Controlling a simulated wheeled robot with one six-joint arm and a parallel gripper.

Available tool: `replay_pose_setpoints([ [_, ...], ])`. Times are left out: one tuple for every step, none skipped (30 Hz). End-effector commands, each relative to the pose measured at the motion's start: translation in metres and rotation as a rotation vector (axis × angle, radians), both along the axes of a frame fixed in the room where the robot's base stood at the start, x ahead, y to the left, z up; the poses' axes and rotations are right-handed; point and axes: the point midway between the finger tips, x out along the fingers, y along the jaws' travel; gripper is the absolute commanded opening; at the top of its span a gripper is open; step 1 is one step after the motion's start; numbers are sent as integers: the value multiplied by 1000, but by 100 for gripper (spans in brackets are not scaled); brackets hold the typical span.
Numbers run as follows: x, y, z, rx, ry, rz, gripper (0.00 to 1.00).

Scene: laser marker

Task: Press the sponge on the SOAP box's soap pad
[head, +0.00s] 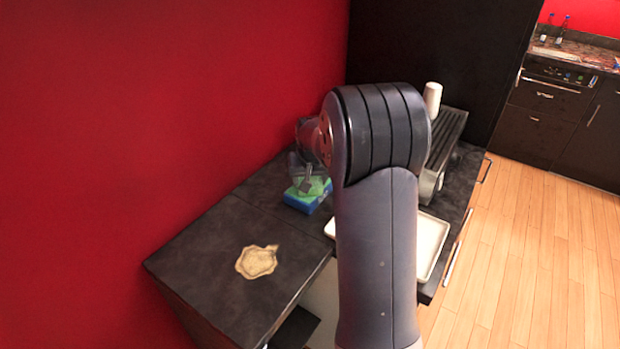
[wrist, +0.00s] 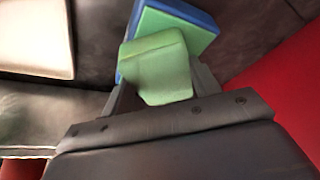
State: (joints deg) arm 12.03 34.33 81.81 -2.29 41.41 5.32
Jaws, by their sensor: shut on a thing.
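The light green sponge (wrist: 157,68) is between the fingers of my gripper (wrist: 153,88), which is shut on it. The SOAP box (wrist: 180,22) is blue with a darker green pad on top. It lies just beyond the sponge in the wrist view, and the sponge covers part of it. In the head view the box (head: 306,204) sits on the dark counter, with my gripper (head: 304,183) and the sponge just over it. I cannot tell whether the sponge touches the pad. No lettering on the box is readable.
A tan, irregular stain (head: 257,262) marks the near counter (head: 205,255). A pale tray (head: 433,246) lies right of my arm. Behind stand a grey ridged appliance (head: 448,140) and a white cup (head: 432,98). The red wall (head: 150,120) is close on the left.

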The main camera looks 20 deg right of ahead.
Motion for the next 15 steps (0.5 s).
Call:
replay_pose_setpoints([
  [0,0,-1,1,2,0,40],
  [-1,0,-1,1,3,0,40],
  [-1,0,-1,1,3,0,40],
  [-1,0,-1,1,3,0,40],
  [-1,0,-1,1,3,0,40],
  [-1,0,-1,1,3,0,40],
  [-1,0,-1,1,3,0,40],
  [-1,0,0,1,3,0,40],
  [-1,0,1,1,2,0,40],
  [0,0,3,1,2,0,40],
  [0,0,5,1,2,0,40],
  [0,0,7,1,2,0,40],
  [0,0,10,1,2,0,40],
  [0,0,12,1,2,0,40],
  [0,0,16,1,2,0,40],
])
